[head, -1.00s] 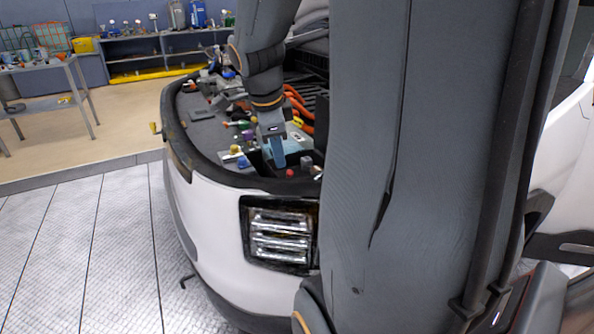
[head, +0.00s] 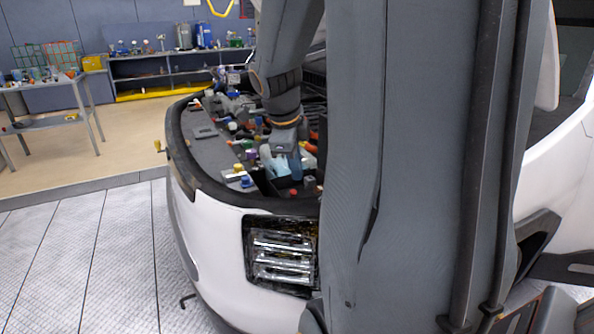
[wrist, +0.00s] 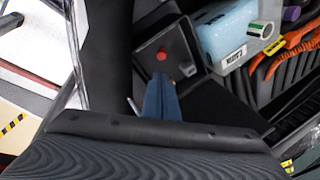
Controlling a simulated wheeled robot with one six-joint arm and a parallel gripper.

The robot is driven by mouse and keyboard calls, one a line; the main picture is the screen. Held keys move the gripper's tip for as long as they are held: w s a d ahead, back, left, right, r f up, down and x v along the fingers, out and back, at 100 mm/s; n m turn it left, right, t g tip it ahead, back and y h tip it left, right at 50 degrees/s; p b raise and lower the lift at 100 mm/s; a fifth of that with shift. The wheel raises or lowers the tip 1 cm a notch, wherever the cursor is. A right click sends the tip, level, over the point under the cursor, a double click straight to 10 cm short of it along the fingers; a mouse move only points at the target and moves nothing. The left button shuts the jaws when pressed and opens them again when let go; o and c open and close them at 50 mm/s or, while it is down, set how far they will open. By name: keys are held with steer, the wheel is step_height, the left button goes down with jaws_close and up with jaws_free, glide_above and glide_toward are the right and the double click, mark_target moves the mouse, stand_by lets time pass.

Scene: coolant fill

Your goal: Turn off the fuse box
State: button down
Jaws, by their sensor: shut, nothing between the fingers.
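A dark box with a red knob (wrist: 161,55) on its top face sits in the open front bay of the white vehicle; I take it for the fuse box, though no readable label confirms it. The red knob (head: 293,193) is small in the head view, near the bay's front edge. My gripper (wrist: 163,84) is shut and empty, its blue fingers pointing at the box just below the knob in the wrist view. Whether they touch the box cannot be told. In the head view, my gripper (head: 295,172) hangs over the bay, just above the knob.
A light blue container (wrist: 226,34) with a label stands beside the box. Orange cables (wrist: 290,50) run to its right. Coloured caps, including a yellow one (head: 238,168), crowd the bay. The headlight (head: 282,257) is below its rim. A workbench (head: 45,100) stands at the back left.

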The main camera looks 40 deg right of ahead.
mark_target(292, 195)
steer(key=x, duration=0.7)
steer(key=shift+d+f, duration=0.1)
steer(key=shift+f, duration=0.25)
